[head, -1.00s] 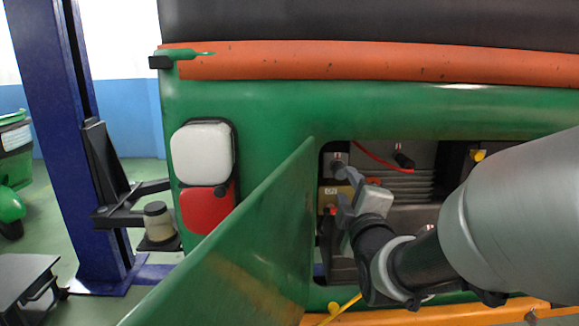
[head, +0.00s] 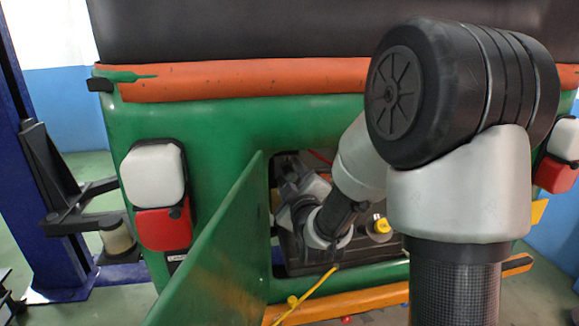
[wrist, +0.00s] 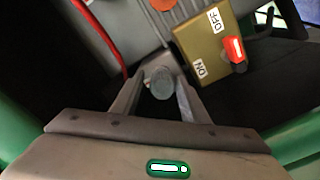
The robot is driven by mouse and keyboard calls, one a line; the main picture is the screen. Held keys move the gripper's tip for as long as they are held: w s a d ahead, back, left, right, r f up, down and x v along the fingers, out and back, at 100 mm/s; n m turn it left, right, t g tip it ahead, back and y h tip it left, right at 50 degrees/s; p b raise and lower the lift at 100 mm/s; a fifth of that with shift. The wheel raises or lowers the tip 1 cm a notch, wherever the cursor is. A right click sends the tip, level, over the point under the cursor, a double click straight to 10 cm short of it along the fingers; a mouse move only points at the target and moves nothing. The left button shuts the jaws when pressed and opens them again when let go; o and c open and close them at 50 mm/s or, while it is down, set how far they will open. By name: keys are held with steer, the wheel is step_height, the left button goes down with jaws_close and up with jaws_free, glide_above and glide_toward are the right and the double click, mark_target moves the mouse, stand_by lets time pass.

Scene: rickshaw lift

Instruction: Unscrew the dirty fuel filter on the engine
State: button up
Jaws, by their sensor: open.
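A grey, round-ended part (wrist: 161,77), which looks like the dirty fuel filter, shows in the wrist view between the fingertips of my gripper (wrist: 158,100). The fingers are open, one on each side of it; I cannot tell whether they touch it. In the head view my gripper (head: 292,178) is inside the engine bay opening, and my own arm hides much of the bay. The filter cannot be made out there.
A gold switch box (wrist: 205,50) with a red switch (wrist: 234,50) sits close right of the fingers. A red cable (wrist: 107,50) runs at the left. The open green hatch door (head: 215,250) borders the opening's left side. A yellow cap (head: 382,226) lies right.

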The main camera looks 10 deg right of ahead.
steer(key=m+b, duration=0.1)
steer(key=m, duration=0.1)
steer(key=m+b, duration=0.1)
steer(key=m, duration=0.2)
steer(key=shift+s+f+b, duration=0.1)
steer(key=shift+f+b, duration=0.25)
steer(key=shift+f, duration=0.05)
steer(key=m, duration=0.1)
steer(key=m+b, duration=0.1)
steer(key=m, duration=0.3)
steer(key=shift+r+b, duration=0.25)
steer(key=shift+b, duration=0.1)
steer(key=c, duration=0.9)
